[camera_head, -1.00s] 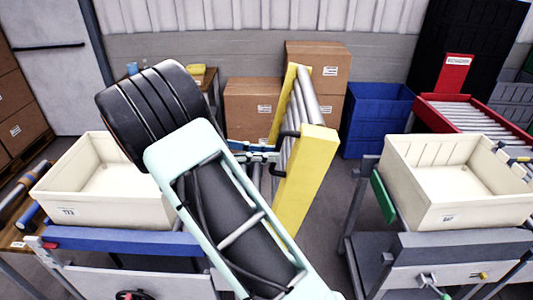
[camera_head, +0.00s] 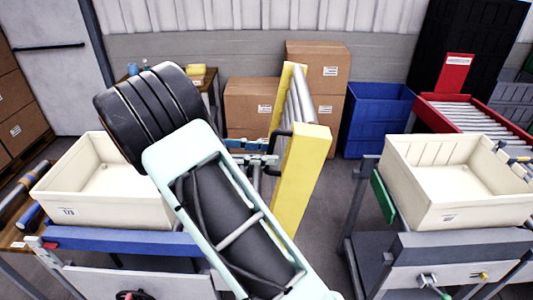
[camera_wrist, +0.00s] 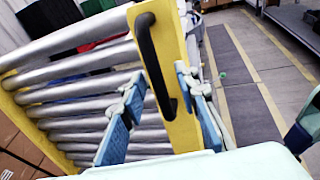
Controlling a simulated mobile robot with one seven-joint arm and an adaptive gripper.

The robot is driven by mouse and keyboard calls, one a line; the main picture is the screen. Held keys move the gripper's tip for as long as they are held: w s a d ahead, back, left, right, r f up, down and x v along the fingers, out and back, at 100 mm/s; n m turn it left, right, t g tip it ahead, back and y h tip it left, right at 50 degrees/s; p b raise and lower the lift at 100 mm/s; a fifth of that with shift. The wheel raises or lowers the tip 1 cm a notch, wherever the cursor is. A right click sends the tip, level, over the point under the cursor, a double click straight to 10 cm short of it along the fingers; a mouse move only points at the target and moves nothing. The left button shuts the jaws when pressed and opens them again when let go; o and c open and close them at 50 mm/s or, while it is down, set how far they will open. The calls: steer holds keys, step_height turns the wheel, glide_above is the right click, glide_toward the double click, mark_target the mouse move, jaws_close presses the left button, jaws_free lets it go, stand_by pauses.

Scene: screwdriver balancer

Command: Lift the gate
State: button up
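The gate is a yellow frame (camera_head: 302,182) with grey rollers, tilted up in the middle of the head view. It also fills the left and middle of the wrist view, with its yellow end bar (camera_wrist: 178,128) and rollers (camera_wrist: 70,92). A black handle (camera_wrist: 152,62) stands on the end bar. My gripper (camera_wrist: 160,112) has its blue fingers spread, one on each side of the bar and handle. I cannot tell whether either finger touches. In the head view, my gripper (camera_head: 258,155) is beside the gate's left side, partly hidden by my arm.
Cream bins stand on the left table (camera_head: 85,212) and right table (camera_head: 440,212). A blue crate (camera_head: 375,115) and cardboard boxes (camera_head: 255,100) are behind the gate. Clear floor (camera_wrist: 250,110) with yellow lines lies right of the gate in the wrist view.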

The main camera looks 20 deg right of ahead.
steer(key=v, duration=1.1)
steer(key=shift+a, duration=0.2)
